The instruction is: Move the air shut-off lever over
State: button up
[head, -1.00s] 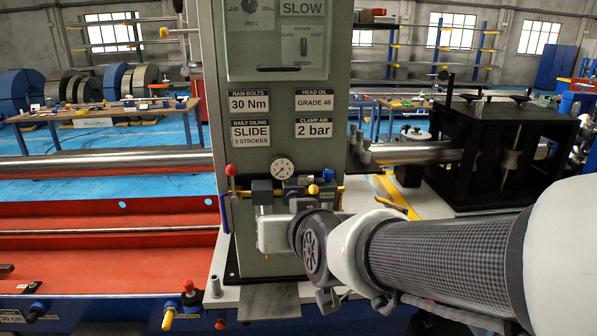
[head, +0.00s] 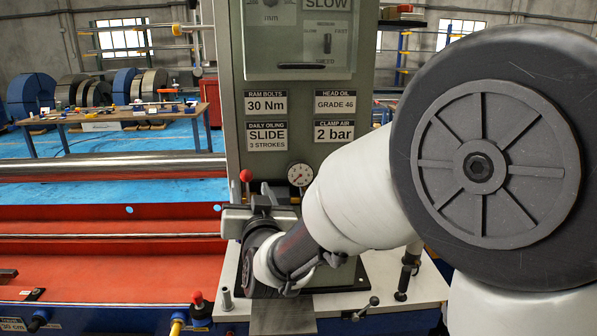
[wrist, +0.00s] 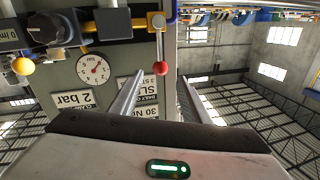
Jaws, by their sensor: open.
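The air shut-off lever (head: 246,176) has a red ball on a thin rod. In the head view it points up at the left side of the panel, and my wrist hides its lower end. In the upside-down wrist view, the lever's red ball (wrist: 160,68) hangs from a yellowish pivot block on the yellow pipe. My gripper (wrist: 162,76) is open. Its two fingers appear on either side of the ball in that view, with gaps to both. I cannot tell whether the ball is in depth between the fingertips.
A pressure gauge (head: 300,175) sits just right of the lever. In the wrist view a dark regulator (wrist: 52,27) and a yellow knob (wrist: 22,66) are beside the gauge. The grey panel (head: 300,75) stands close behind. The red machine bed (head: 110,265) lies left.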

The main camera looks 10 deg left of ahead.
aim_at(247, 178)
jog(key=p+x, duration=0.1)
jog(key=x, duration=0.7)
jog(key=shift+w+a, duration=0.1)
jog(key=shift+w, duration=0.15)
grip_shut()
